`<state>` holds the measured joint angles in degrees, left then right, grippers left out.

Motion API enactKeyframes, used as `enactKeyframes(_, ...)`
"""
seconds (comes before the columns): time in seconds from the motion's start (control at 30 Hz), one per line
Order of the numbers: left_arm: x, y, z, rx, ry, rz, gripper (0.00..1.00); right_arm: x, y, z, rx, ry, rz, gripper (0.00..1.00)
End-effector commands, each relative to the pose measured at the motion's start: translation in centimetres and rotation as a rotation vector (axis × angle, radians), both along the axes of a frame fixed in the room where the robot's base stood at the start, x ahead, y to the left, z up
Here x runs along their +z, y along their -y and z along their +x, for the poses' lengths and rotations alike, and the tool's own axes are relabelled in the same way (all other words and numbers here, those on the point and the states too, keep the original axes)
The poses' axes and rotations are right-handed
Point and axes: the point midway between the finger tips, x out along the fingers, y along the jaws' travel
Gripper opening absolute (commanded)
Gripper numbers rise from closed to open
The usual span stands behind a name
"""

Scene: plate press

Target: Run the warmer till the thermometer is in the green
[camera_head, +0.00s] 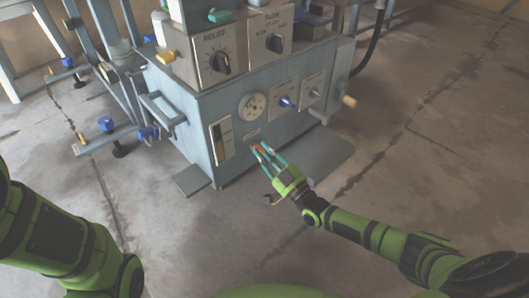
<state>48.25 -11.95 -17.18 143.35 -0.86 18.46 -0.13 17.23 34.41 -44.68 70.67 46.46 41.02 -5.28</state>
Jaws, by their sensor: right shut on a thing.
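The grey-blue press cabinet (185,110) stands in the middle of the view. A narrow upright panel (221,138) at the left of its front looks like the thermometer; its reading and any green band are too small to make out. My right gripper (262,151) is at the lower front of the cabinet, just right of that panel. It is shut on a small orange-red part, mostly hidden between the teal fingers. A small label plate (252,134) sits just above the fingertips. My left arm shows at the lower left, but its gripper is out of view.
The relief knob (220,62) and flow knob (275,43) sit above. A flat grey plate (324,158) lies low at right. The floor in front is clear.

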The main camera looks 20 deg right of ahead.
Motion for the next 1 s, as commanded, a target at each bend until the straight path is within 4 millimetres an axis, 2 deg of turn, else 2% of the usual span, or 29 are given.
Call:
enactKeyframes(0.03,-0.30,-0.17,-0.48,-0.006,0.015,-0.007,0.40,-0.57,-0.40,0.04,0.003,0.024,0.008,0.00)
enactKeyframes(0.57,-0.21,-0.27,-0.63,-0.006,0.021,-0.011,0.40,-0.64,-0.79,-0.31,0.017,0.088,0.030,0.00)
enactKeyframes(0.6,-0.21,-0.27,-0.63,-0.006,0.021,-0.011,0.40,-0.64,-0.81,-0.31,0.017,0.088,0.030,0.38)
enactKeyframes(1.0,-0.16,-0.38,-0.52,-0.008,0.017,-0.015,0.40,-0.74,-0.32,-0.46,0.010,0.086,0.029,0.39)
